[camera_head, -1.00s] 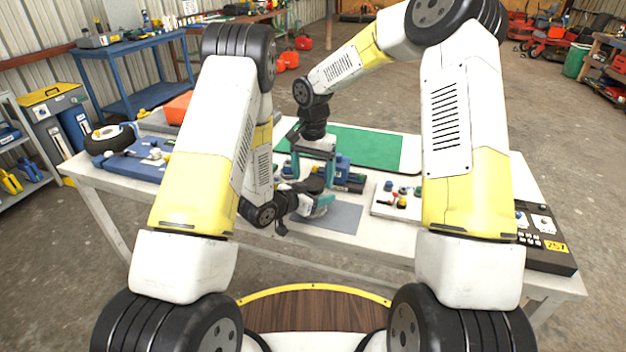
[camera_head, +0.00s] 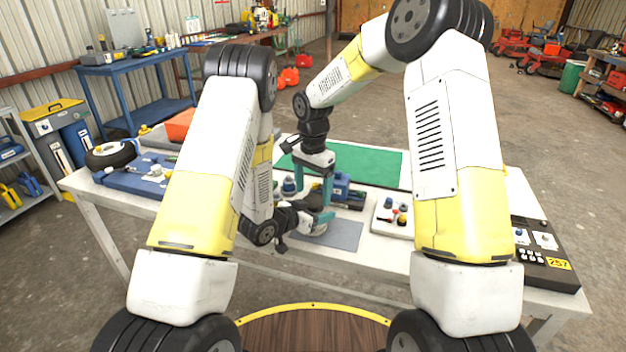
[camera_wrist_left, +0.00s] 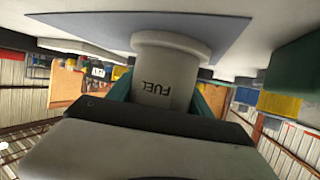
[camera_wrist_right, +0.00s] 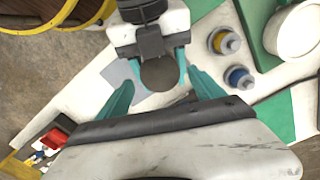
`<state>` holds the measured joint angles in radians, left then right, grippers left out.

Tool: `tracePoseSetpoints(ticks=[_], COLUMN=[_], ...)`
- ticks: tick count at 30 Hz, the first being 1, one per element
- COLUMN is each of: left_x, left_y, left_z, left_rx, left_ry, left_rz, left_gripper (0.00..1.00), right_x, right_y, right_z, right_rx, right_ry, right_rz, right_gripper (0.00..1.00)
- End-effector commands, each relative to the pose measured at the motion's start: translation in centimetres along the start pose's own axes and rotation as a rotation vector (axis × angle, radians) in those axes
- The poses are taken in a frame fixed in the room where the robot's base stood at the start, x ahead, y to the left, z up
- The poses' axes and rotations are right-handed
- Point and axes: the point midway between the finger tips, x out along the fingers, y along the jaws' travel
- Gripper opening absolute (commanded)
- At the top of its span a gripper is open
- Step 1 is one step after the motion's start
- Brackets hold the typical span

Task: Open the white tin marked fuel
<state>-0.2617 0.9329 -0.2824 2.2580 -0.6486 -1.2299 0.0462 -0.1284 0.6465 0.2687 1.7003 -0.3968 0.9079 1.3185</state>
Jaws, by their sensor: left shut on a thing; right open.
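The white tin marked FUEL (camera_wrist_left: 156,84) stands on the grey mat, gripped between the teal fingers of my left gripper (camera_wrist_left: 158,92). In the head view the tin (camera_head: 318,229) is mostly hidden by my left gripper (camera_head: 318,218). My right gripper (camera_head: 312,196) points down above it, open and empty. In the right wrist view the tin's round dark top (camera_wrist_right: 160,74) lies between the spread fingertips of my right gripper (camera_wrist_right: 159,80), with a gap on both sides. I cannot tell how far above the top the fingertips are.
The grey mat (camera_head: 340,236) lies on the white table. Two small bottles with blue (camera_wrist_right: 226,42) and yellow (camera_wrist_right: 239,77) caps and a white round container (camera_wrist_right: 298,30) stand close by. A white board with knobs (camera_head: 382,222) is to the right. A green mat (camera_head: 375,165) lies behind.

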Motion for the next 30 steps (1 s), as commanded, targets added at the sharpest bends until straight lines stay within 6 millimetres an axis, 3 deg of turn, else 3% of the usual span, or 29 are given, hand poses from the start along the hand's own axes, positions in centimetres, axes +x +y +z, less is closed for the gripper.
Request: tracePoseSetpoints(ticks=[6, 16, 26, 30], left_x=[0.0, 0.0, 0.0, 0.0], left_y=[0.0, 0.0, 0.0, 0.0], left_z=[0.0, 0.0, 0.0, 0.0], left_rx=[0.001, 0.001, 0.001, 0.001], left_ry=[0.001, 0.001, 0.001, 0.001], left_rz=[0.000, 0.000, 0.000, 0.000], left_gripper=[0.00, 0.00, 0.00, 0.00], right_x=[2.3, 2.7, 2.7, 2.6], right_y=[0.0, 0.0, 0.0, 0.0], right_z=[0.0, 0.0, 0.0, 0.0], right_rx=[-0.001, -0.001, -0.001, -0.051], right_ry=[-0.001, 0.001, 0.001, 0.001], right_rz=[0.001, 0.000, 0.000, 0.000], right_gripper=[0.77, 0.77, 0.14, 0.11])
